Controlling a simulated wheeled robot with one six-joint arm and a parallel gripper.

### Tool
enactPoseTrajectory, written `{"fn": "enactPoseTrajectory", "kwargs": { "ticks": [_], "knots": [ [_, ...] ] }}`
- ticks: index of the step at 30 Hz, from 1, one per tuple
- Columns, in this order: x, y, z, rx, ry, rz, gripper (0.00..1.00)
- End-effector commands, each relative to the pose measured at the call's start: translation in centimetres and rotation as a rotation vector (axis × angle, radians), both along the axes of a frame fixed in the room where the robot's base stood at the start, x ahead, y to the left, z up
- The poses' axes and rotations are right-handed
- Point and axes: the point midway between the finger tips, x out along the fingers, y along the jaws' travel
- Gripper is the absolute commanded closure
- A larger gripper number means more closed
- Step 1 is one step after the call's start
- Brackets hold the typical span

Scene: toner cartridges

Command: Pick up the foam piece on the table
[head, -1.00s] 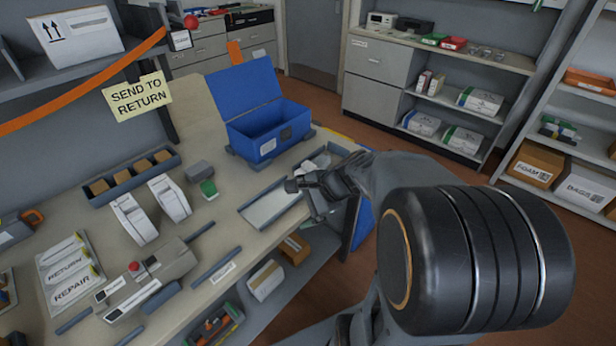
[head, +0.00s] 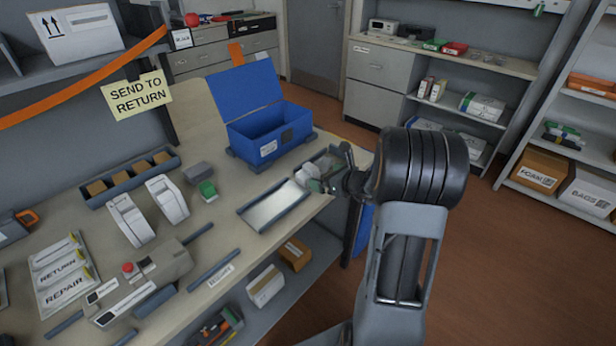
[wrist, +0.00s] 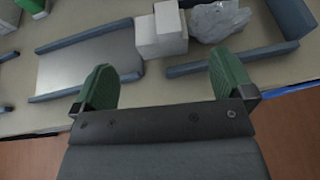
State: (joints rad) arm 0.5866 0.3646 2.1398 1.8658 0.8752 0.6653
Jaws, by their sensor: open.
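The foam piece is a small white stepped block (wrist: 160,34) on the table, at the right end of a shallow grey metal tray (wrist: 95,62) in the wrist view. It also shows in the head view (head: 306,173), close to the table's right edge. My gripper (wrist: 164,82) is open and empty, its two green-padded fingers apart. The block lies ahead of the gap between the fingers, not between them. In the head view my gripper (head: 330,182) is just right of the block, partly hiding that area.
A crumpled clear bag (wrist: 220,20) lies close to the foam's right side, with a grey raised edge (wrist: 288,18) beyond it. An open blue box (head: 268,138) stands behind. A green-capped item (head: 208,191) and white rolls (head: 167,199) are further left.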

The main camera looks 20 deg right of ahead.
Motion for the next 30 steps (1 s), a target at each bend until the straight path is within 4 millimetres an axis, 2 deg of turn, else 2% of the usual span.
{"fn": "enactPoseTrajectory", "kwargs": {
  "ticks": [5, 16, 26, 30],
  "knots": [
    [0.7, 0.3, -0.4, 0.000, 0.001, 0.002, 0.00],
    [4.5, 1.6, -2.1, -0.001, 0.000, 0.004, 0.00],
    [5.0, 1.7, -2.3, -0.001, 0.000, 0.002, 0.00],
    [5.0, 1.7, -2.3, -0.001, 0.000, 0.002, 0.12]
  ]
}}
